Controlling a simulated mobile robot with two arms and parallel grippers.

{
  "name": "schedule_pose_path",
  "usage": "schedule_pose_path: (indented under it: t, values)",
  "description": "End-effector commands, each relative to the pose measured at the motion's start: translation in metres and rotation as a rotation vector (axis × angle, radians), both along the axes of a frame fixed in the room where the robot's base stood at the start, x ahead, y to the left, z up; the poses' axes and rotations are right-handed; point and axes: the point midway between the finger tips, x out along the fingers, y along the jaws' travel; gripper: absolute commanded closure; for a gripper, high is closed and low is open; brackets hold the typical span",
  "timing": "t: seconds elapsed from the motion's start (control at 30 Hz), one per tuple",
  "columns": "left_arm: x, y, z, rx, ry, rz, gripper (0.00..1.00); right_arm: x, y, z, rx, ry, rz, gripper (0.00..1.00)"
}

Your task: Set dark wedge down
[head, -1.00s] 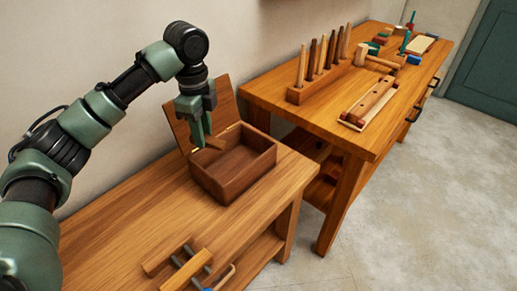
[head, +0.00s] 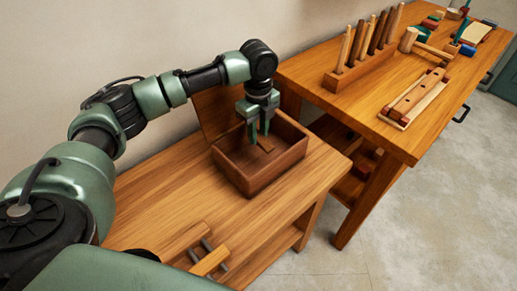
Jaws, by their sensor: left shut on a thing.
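My left gripper (head: 258,134) points down into the open wooden box (head: 262,180), its fingertips below or near the level of the rim. It is shut on the dark wedge (head: 265,145), a small brown piece that shows at the fingertips inside the box. Whether the wedge touches the box floor is hard to tell. The box stands on the near bench, its lid (head: 217,110) tilted back toward the wall and partly hidden by my arm. My right gripper is not in view.
A wooden clamp (head: 210,260) lies at the near bench's front. A gap separates this bench (head: 165,205) from the second bench (head: 385,125), which holds a rack of upright tools (head: 358,70), a mallet (head: 410,40) and a long wooden block tool (head: 415,98). Bench space left of the box is clear.

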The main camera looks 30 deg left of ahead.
Motion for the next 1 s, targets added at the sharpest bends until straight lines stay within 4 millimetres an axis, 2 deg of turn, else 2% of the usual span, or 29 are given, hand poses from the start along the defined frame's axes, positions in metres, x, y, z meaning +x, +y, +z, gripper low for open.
schedule_pose_path:
  t: [0.27,0.5,0.97,1.0]
  values:
    - [0.0,0.0,-0.028,0.001,0.001,0.001,1.0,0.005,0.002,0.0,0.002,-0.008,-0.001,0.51]
    - [0.0,0.0,-0.067,0.0,0.001,0.001,1.0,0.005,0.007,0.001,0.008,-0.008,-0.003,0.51]
    - [0.0,0.0,-0.076,0.0,0.0,0.001,1.0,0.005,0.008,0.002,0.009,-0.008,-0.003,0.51]
    - [0.0,0.0,-0.076,0.001,-0.001,0.0,0.63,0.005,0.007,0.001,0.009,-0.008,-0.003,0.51]
